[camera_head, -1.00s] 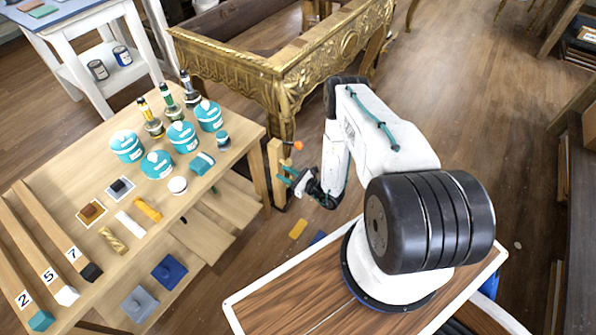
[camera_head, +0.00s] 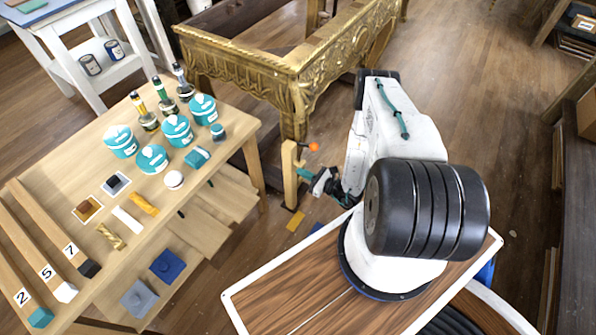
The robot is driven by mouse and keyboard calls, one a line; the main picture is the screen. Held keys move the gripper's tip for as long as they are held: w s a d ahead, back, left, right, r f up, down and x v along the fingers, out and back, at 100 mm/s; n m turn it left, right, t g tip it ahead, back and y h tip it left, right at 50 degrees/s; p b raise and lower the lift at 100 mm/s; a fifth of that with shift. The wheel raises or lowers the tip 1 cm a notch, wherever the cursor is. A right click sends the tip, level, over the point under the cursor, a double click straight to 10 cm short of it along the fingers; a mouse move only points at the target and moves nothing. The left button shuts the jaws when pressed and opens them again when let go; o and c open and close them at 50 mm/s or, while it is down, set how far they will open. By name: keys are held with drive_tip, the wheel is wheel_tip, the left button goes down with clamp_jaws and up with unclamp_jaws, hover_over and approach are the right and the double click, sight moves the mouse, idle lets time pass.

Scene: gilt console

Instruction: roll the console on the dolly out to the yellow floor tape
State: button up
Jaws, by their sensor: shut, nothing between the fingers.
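The ornate gilt console (camera_head: 345,52) stands at the top middle, its carved near corner towards me. The dolly under it is mostly hidden. An upright wooden post (camera_head: 290,178) with an orange knob (camera_head: 314,147) stands at the console's near corner; I cannot tell whether it belongs to the dolly.
A wooden workbench (camera_head: 75,160) with teal tubs, bottles and numbered strips stands close on the left. A white side table (camera_head: 60,30) is at the upper left. Dark shelving (camera_head: 575,220) lines the right edge. Wooden floor (camera_head: 470,110) is open right of the console.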

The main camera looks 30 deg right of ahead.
drive_tip(key=shift+d+r+h, duration=0.2)
drive_tip(key=shift+d+h, duration=0.1)
drive_tip(key=shift+d, duration=0.65)
drive_tip(key=shift+s, duration=0.15)
drive_tip(key=v, duration=0.8)
drive_tip(key=shift+a+f, duration=0.2)
drive_tip(key=shift+a, duration=0.1)
drive_tip(key=shift+o, duration=0.2)
drive_tip(key=shift+s+a, duration=0.1)
drive_tip(key=shift+v, duration=0.9)
drive_tip(key=shift+c, duration=0.2)
drive_tip(key=shift+o, duration=0.3)
drive_tip(key=v, duration=0.7)
drive_tip(key=shift+s+f, duration=0.15)
